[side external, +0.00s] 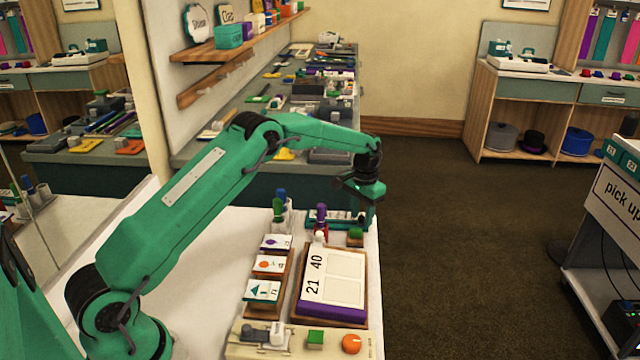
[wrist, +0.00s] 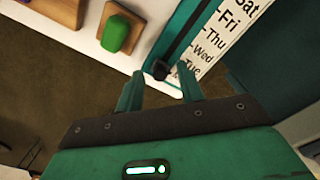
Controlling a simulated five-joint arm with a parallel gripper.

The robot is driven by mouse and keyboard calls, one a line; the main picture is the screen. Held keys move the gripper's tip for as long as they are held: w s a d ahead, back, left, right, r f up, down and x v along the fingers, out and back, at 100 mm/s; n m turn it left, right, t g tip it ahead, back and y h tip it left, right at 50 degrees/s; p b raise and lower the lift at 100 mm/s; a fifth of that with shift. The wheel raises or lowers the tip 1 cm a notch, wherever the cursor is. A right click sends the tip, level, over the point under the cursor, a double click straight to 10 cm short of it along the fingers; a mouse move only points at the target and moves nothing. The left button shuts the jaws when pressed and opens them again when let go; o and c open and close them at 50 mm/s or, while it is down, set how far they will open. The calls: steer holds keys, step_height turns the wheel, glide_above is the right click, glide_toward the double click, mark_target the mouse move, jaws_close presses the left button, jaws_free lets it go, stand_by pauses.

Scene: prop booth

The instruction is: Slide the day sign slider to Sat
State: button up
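The day sign (wrist: 215,42) shows in the wrist view as a white strip reading Sat, Fri, Thu, Wed and Tue, on a teal board. Its slider knob (wrist: 160,69) is small and dark, low in the slot beside the strip, near Tue and Wed. My gripper (wrist: 158,78) is open, its two green fingers apart with the knob between or just beyond their tips; I cannot tell if they touch it. In the side view my gripper (side external: 364,205) hangs over the teal day sign (side external: 343,218) at the table's far right; the knob is hidden there.
A green block (wrist: 117,33) on a brown base lies beside the sign. A flip board reading 21 40 (side external: 335,280), several cards on stands (side external: 268,264) and a purple-topped item (side external: 321,212) stand close by. The white table (side external: 190,270) is clear at left.

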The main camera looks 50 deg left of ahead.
jaws_close()
steer(key=s+a, duration=0.7)
steer(key=a, duration=0.1)
steer(key=shift+s, duration=0.4)
stand_by(0.3)
jaws_free()
steer(key=shift+d, duration=0.1)
steer(key=shift+r, duration=0.1)
